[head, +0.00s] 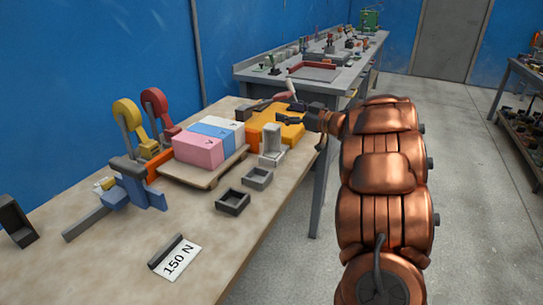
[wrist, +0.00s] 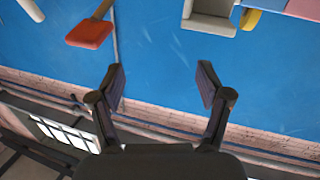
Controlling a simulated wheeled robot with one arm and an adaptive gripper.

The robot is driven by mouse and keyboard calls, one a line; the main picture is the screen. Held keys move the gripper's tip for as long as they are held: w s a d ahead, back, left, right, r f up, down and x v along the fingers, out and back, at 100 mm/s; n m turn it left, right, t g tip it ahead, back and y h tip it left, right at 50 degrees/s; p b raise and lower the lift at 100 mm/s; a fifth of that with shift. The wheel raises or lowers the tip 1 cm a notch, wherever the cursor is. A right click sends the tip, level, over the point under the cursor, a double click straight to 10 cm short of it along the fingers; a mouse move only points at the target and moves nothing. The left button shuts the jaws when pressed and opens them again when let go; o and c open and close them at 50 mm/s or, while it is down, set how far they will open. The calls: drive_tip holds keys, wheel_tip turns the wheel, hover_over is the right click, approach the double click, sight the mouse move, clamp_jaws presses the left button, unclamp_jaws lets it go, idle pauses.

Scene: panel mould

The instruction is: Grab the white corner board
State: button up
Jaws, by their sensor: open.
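The white corner board (head: 271,146) looks like a pale, L-shaped piece with an upright back and a flat foot. It stands on the workbench beside the wooden tray with the coloured blocks. A pale angled piece at the top of the wrist view (wrist: 208,18) appears to be the same board, partly cut off by the frame. My gripper (head: 283,112) is beyond the board in the head view, over the orange-yellow block. In the wrist view my gripper (wrist: 160,80) has its two fingers spread, with nothing between them.
Pink (head: 197,150) and blue blocks lie on the wooden tray (head: 204,181), with a white block behind. The orange-yellow block (head: 262,127) sits beyond. A "150 N" card (head: 180,261) lies in front. Clamps stand left.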

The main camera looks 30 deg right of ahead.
sight(279, 129)
drive_tip(key=s+f+y, duration=0.2)
drive_tip(key=s+a+f+n+g+y+b, duration=0.1)
drive_tip(key=s+f+y, duration=0.1)
drive_tip(key=shift+a+f, duration=0.2)
drive_tip(key=shift+f, duration=0.1)
drive_tip(key=shift+w+a, duration=0.45)
drive_tip(key=shift+w, duration=0.05)
drive_tip(key=shift+b+x, duration=0.4)
drive_tip(key=shift+x, duration=2.75)
drive_tip(key=shift+d+f, duration=0.1)
drive_tip(key=shift+f, duration=0.05)
clamp_jaws()
